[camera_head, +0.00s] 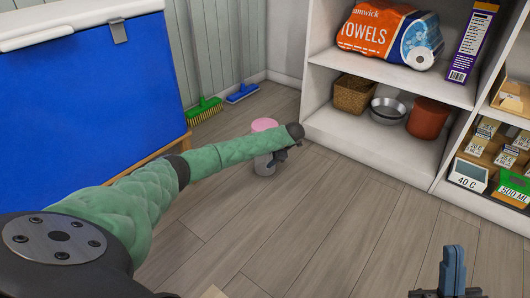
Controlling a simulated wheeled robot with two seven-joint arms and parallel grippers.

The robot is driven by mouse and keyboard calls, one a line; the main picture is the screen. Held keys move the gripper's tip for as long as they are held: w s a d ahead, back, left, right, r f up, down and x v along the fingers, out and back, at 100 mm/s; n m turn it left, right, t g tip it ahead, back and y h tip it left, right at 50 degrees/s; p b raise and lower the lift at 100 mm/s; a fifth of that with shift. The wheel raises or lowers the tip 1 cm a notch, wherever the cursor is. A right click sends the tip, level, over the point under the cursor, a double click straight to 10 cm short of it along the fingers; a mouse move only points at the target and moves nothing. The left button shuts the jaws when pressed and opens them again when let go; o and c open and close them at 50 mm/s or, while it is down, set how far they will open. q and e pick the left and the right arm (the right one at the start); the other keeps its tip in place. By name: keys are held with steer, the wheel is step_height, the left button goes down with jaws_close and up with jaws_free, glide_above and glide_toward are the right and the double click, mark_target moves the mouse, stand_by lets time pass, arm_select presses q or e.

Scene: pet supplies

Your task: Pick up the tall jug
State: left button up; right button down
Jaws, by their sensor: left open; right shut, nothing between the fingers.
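A tall jug with a pink top (264,125) and a greyish lower body (264,167) stands upright on the wooden floor. My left forearm crosses in front of it and hides its middle. My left gripper (278,158) is at the jug's right side in the picture, small and dark, with its fingers open. I cannot tell whether the fingers touch the jug or are around it. My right gripper (453,268) is at the bottom right, shut and empty, far from the jug.
A white shelf unit (380,160) stands at the right, holding a towel pack (390,35), a basket (353,94), metal bowls (388,108) and a brown pot (428,118). A blue board (90,95) is at the left. Floor in front is clear.

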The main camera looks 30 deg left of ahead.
arm_select(q)
steer(key=shift+a+f, duration=0.25)
steer(key=shift+f, duration=0.1)
steer(key=shift+c, duration=0.2)
jaws_close()
steer(key=shift+r, duration=0.15)
